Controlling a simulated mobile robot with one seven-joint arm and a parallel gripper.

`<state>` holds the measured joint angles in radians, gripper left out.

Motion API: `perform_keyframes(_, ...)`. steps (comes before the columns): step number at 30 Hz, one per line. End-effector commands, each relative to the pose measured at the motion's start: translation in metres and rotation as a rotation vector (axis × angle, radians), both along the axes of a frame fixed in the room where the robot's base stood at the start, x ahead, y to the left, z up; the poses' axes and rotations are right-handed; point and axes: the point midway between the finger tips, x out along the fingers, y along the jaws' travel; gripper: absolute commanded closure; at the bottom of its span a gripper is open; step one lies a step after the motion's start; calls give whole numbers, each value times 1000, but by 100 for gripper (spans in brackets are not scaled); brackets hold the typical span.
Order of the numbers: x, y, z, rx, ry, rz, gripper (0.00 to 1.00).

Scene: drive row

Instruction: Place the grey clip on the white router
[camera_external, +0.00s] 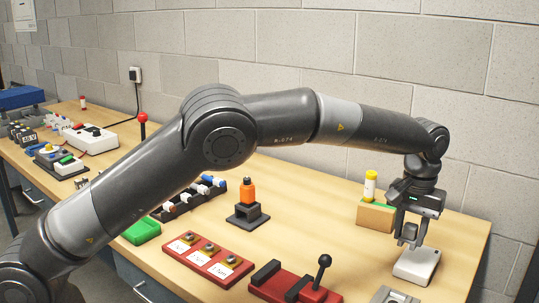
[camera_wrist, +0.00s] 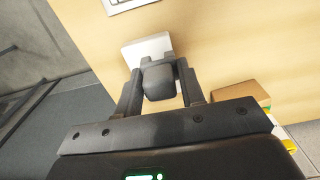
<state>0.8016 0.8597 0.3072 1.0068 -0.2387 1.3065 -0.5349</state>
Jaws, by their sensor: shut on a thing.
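The white router (camera_external: 417,266) is a flat white box near the table's right end, directly below my gripper (camera_external: 409,240). In the wrist view the router (camera_wrist: 148,47) shows partly, just beyond the fingers. My gripper points down and is shut on the grey clip (camera_wrist: 158,82), a dark grey rounded block between the two fingers. The clip hides part of the router in the wrist view. I cannot tell whether the clip touches the router's top or hangs a little above it.
A tan box (camera_external: 375,216) with a yellow-and-white bottle (camera_external: 370,186) stands just left of my gripper. A red base with a black lever (camera_external: 322,268) and a grey item (camera_external: 394,295) lie nearer the front. The table's right edge is close to the router.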

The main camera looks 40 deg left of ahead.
Motion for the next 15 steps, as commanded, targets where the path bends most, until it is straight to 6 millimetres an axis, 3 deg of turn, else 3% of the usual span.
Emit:
perform_keyframes(5,16,7,-10,-2,0,0,87)
perform_keyframes(8,17,8,-15,-1,1,-1,87)
perform_keyframes(15,16,7,-47,0,1,-1,87)
